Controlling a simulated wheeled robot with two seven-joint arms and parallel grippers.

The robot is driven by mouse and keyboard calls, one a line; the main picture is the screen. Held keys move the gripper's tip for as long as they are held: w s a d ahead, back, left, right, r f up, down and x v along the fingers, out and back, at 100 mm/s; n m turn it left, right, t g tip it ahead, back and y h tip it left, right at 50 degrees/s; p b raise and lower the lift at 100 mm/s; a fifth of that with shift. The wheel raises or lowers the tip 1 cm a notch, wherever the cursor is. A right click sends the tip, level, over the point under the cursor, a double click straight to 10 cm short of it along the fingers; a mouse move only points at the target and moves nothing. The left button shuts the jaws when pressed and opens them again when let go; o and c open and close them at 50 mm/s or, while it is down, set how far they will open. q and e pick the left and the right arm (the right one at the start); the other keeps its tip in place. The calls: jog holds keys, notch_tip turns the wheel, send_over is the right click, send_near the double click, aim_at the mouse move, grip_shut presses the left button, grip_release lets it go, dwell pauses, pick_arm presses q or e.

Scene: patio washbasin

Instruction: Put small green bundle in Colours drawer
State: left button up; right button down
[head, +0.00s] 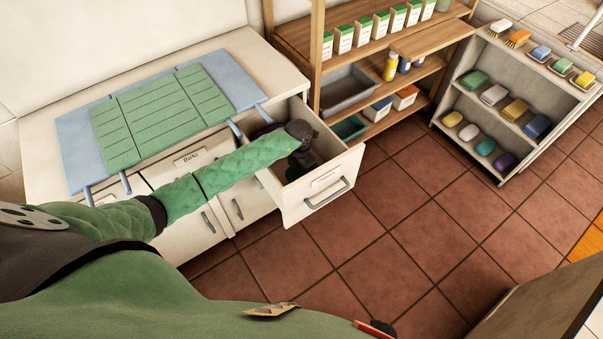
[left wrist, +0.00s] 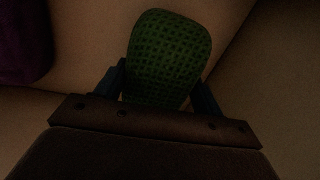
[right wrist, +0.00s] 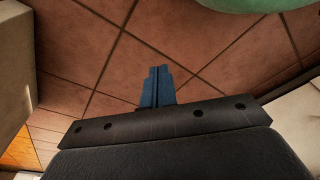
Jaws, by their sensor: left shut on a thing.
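The small green bundle (left wrist: 168,55), dark green with a woven pattern, sits between the fingers of my left gripper (left wrist: 163,88) in the left wrist view. In the head view my left gripper (head: 301,163) reaches down inside the open drawer (head: 318,203), and the bundle is hidden there. The drawer's front label is too small to read surely. A purple thing (left wrist: 25,40) lies in the drawer to the left of the bundle. My right gripper (right wrist: 157,87) is shut and empty above the floor tiles in the right wrist view.
The cabinet top holds a green cloth (head: 150,115) on a blue mat (head: 225,80). A closed drawer marked Darks (head: 190,157) is beside the open one. A wooden shelf (head: 425,43) and a rack with coloured bundles (head: 505,125) stand right. Tiled floor is clear.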

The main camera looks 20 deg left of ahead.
pick_arm(q)
notch_tip(320, 180, down, 4)
jog(key=shift+r+p, duration=0.25)
jog(key=shift+p, duration=0.3)
pick_arm(e)
jog(key=shift+s+d+f, duration=0.25)
jog(key=shift+d+f, duration=0.05)
jog(key=shift+f, duration=0.35)
jog(key=shift+s+d+f, duration=0.25)
jog(key=shift+f, duration=0.35)
pick_arm(q)
jog(key=shift+f, duration=0.1)
jog(key=o, duration=1)
pick_arm(e)
jog(key=shift+w+r, duration=0.15)
